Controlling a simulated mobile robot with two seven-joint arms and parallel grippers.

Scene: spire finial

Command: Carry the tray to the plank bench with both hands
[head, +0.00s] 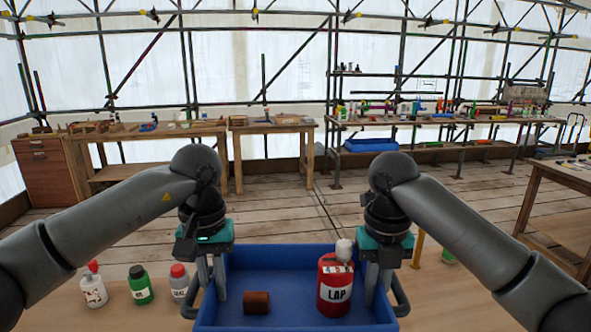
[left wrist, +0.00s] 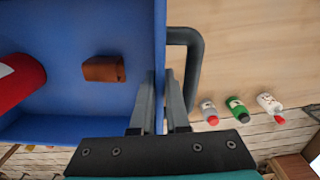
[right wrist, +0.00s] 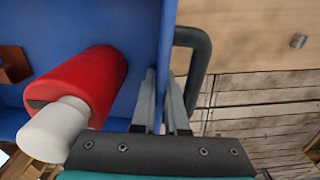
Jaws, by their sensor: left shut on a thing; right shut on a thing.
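The blue tray (head: 285,257) is in front of me at the bottom of the head view, over a light wooden top. It holds a red bottle with a white cap labelled LAP (head: 335,284) and a brown block (head: 256,302). My left gripper (head: 209,300) is shut on the tray's left side wall, inside its dark handle (left wrist: 196,70). My right gripper (head: 376,290) is shut on the right side wall, beside the other handle (right wrist: 203,70). I cannot tell whether the tray touches the top. Several wooden benches stand at the back; which is the plank bench is unclear.
A white bottle with a red cap (head: 93,290), a green bottle (head: 140,287) and a grey bottle (head: 179,283) stand left of the tray. Workbenches (head: 150,133) and a long cluttered bench (head: 450,121) line the back. A table (head: 565,172) is at right. Plank floor between is clear.

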